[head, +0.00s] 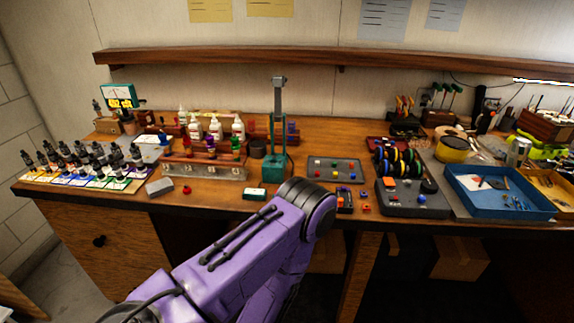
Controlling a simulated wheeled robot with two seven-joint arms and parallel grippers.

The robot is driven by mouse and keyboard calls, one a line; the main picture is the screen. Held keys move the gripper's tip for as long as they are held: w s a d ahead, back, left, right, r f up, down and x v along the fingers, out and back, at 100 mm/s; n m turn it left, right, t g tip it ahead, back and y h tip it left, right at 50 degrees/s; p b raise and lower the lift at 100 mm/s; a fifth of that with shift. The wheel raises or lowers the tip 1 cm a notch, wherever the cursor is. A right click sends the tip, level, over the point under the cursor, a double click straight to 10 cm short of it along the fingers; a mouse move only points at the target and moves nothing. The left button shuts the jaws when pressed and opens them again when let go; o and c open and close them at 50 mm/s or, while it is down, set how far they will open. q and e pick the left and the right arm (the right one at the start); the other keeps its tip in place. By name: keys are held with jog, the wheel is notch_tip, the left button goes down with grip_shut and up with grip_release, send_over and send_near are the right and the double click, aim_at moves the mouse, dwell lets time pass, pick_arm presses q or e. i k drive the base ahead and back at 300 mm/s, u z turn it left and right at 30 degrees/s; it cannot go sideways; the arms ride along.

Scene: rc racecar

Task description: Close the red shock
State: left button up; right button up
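A rack (205,170) near the bench's front edge holds several small upright shock bodies. The red shock (184,144) appears at its left end, with a purple one (210,146) and a green one (236,144) to its right. A small red piece (187,189), possibly a cap, lies on the bench in front of the rack. Whether the red shock is open on top is too small to tell. One purple arm of mine rises from the bottom left and bends near the bench's front edge.
A teal press stand (278,130) stands right of the rack. Small bottles (90,160) fill the left end; white bottles (215,128) stand behind the rack. A grey tray (335,171), a dark tool station (410,198) and a blue tray (500,200) lie to the right.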

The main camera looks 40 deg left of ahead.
aim_at(185, 139)
jog(key=z, duration=1.5)
jog(key=k, duration=1.8)
jog(key=u, duration=1.4)
